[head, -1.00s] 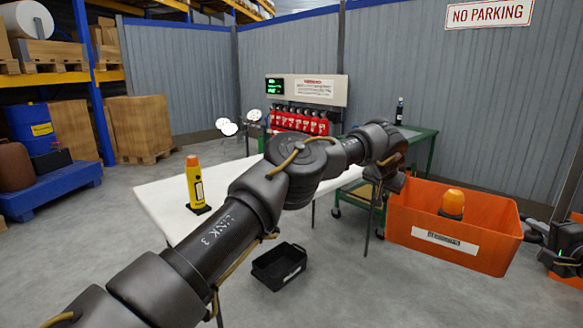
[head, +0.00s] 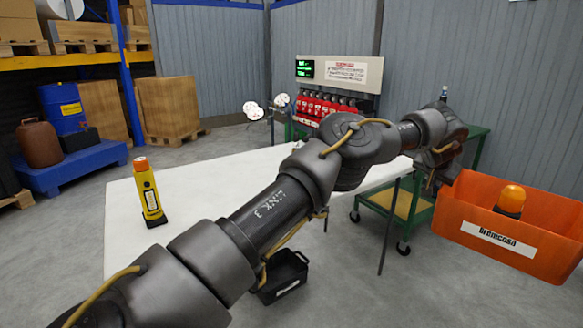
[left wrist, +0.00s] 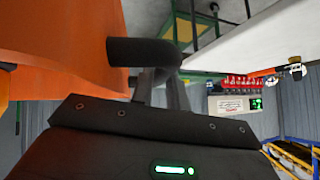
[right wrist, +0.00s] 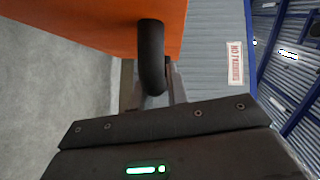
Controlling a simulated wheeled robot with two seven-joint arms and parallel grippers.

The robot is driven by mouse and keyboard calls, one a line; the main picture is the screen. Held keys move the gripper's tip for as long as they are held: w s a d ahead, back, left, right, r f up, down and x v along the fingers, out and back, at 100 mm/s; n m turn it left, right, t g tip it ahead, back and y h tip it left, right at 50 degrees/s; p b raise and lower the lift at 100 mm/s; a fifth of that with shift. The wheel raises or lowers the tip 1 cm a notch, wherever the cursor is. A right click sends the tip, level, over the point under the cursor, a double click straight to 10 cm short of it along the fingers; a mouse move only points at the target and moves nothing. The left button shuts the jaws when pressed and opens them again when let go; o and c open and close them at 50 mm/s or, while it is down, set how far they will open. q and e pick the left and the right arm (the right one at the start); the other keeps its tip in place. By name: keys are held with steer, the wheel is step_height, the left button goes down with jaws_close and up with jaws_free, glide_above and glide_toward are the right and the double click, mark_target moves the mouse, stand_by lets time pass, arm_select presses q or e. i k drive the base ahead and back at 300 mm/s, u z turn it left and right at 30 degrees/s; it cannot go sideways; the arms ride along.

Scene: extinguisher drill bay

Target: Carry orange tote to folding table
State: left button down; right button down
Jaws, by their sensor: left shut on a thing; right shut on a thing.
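The orange tote (head: 545,255) is at the right of the head view, held off the floor, its right end cut off by the picture edge. An orange-topped beacon (head: 510,201) shows inside it. My left gripper (left wrist: 160,85) is shut on a dark tote handle (left wrist: 140,52) in the left wrist view. My right gripper (right wrist: 162,92) is shut on the other dark handle (right wrist: 150,50) in the right wrist view. The white folding table (head: 125,215) stands ahead and left of the tote, partly hidden behind my left arm.
A yellow, orange-topped device (head: 149,195) stands on the table's left part. A black bin (head: 283,275) sits on the floor by the table. A green wheeled cart (head: 410,215) stands behind, between table and tote. Blue pallet and drum (head: 63,110) are far left.

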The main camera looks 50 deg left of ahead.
mark_target(247, 183)
steer(key=i, duration=1.7)
steer(key=u, duration=2.65)
